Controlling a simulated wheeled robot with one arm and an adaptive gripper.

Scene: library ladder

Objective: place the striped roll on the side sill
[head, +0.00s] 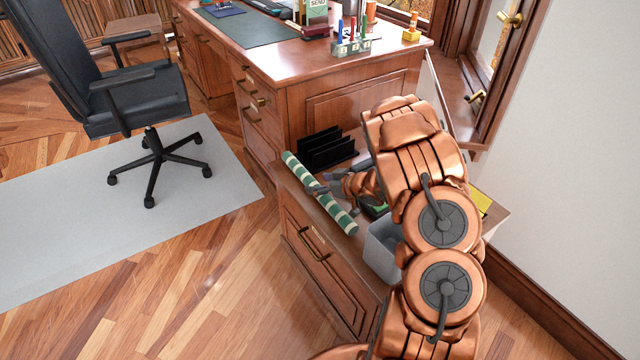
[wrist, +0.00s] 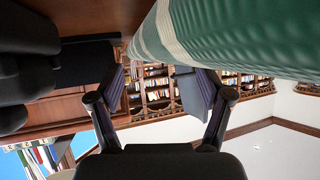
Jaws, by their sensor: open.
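The striped roll (head: 343,215), green with pale bands, lies along the front edge of the low wooden cabinet top. It fills the upper right of the wrist view (wrist: 245,40), close to the camera.
A black file rack (head: 325,150) stands behind the roll on the cabinet. A grey bin (head: 381,253) and a yellow item (head: 481,203) are nearby, partly behind my arm. The desk (head: 345,78) stands behind. An office chair (head: 140,95) is at left; the floor between is clear.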

